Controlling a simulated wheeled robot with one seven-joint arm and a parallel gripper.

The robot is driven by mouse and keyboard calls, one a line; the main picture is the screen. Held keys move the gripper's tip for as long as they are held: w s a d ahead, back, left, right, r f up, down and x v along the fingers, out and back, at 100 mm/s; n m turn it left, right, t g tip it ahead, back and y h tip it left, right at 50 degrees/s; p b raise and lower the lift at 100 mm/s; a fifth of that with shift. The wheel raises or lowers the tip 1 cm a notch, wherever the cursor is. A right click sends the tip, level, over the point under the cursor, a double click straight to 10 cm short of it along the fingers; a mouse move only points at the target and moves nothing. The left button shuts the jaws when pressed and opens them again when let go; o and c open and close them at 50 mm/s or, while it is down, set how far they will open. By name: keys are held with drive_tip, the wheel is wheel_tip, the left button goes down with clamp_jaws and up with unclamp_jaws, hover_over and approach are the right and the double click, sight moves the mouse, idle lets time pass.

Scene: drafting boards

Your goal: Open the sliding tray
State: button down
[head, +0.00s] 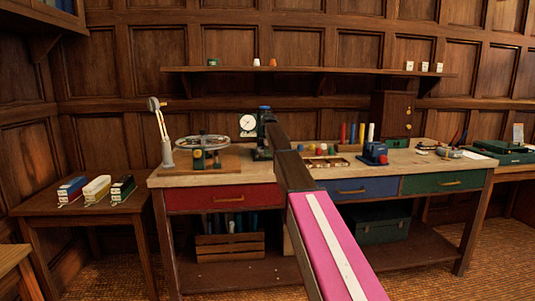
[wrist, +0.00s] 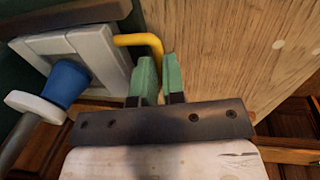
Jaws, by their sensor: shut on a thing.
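My gripper (wrist: 159,86) shows two green fingers in the wrist view. It is shut on the end of a bent yellow handle (wrist: 137,40), which passes down between the fingers. The handle joins a pale grey square part (wrist: 103,48). I take this as the sliding tray, but cannot tell how far out it is. A blue knob-like piece (wrist: 66,82) and a white disc (wrist: 36,107) are left of the fingers. In the head view my arm reaches over the bench beside a green device with a blue top (head: 263,143); the gripper is hidden there.
The workbench (head: 185,180) has a red drawer (head: 195,198), a blue drawer (head: 375,189) and a green drawer (head: 425,184). A white dial (head: 248,122), a round rig (head: 203,142) and a blue device (head: 373,153) stand on top. Bare wood (wrist: 235,50) lies right of my fingers.

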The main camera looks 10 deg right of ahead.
drive_tip(key=s, duration=1.4)
drive_tip(key=shift+s, duration=0.15)
drive_tip(key=c, duration=1.2)
unclamp_jaws()
drive_tip(key=shift+r, duration=0.1)
wheel_tip(320, 180, up, 10)
drive_tip(key=s, duration=0.2)
drive_tip(key=shift+r, duration=0.25)
